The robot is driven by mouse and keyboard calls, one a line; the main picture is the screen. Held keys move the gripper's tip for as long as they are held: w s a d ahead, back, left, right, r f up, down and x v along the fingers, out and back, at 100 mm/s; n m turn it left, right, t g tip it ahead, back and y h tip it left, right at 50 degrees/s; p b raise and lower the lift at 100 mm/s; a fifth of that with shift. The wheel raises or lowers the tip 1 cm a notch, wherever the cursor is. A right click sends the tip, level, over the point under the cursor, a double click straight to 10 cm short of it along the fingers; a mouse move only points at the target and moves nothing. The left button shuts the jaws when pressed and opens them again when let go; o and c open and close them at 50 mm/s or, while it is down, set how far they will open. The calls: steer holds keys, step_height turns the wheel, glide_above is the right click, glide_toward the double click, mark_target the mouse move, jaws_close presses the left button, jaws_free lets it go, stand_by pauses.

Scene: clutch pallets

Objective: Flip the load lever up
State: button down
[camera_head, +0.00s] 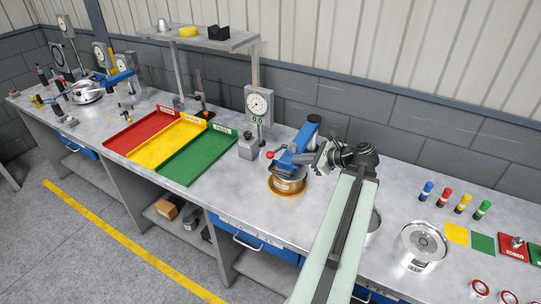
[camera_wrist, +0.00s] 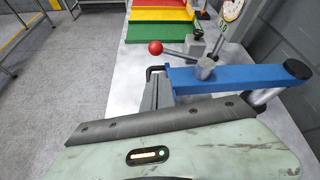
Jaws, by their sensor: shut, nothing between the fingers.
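The load lever is a thin metal rod with a red ball knob (camera_head: 269,155) at the left side of a blue-armed test press (camera_head: 298,146). In the wrist view, the red knob (camera_wrist: 155,47) sticks out to the left and the rod lies close to level. The blue arm (camera_wrist: 235,76) crosses the right half there. My gripper (camera_head: 319,160) is shut and empty, close beside the right side of the press. In the wrist view, its shut fingers (camera_wrist: 157,88) lie below and in front of the knob, apart from it. The rod's pivot is not clear.
A copper-coloured round base (camera_head: 287,187) sits under the press. A dial gauge (camera_head: 258,104) stands behind it. Red, yellow and green trays (camera_head: 190,165) lie to the left. A round metal scale (camera_head: 424,243) and small coloured cylinders (camera_head: 463,203) are to the right.

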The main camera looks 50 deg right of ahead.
mark_target(277, 151)
steer(key=b+x, duration=0.4)
steer(key=x, duration=0.6)
steer(key=shift+b, duration=0.35)
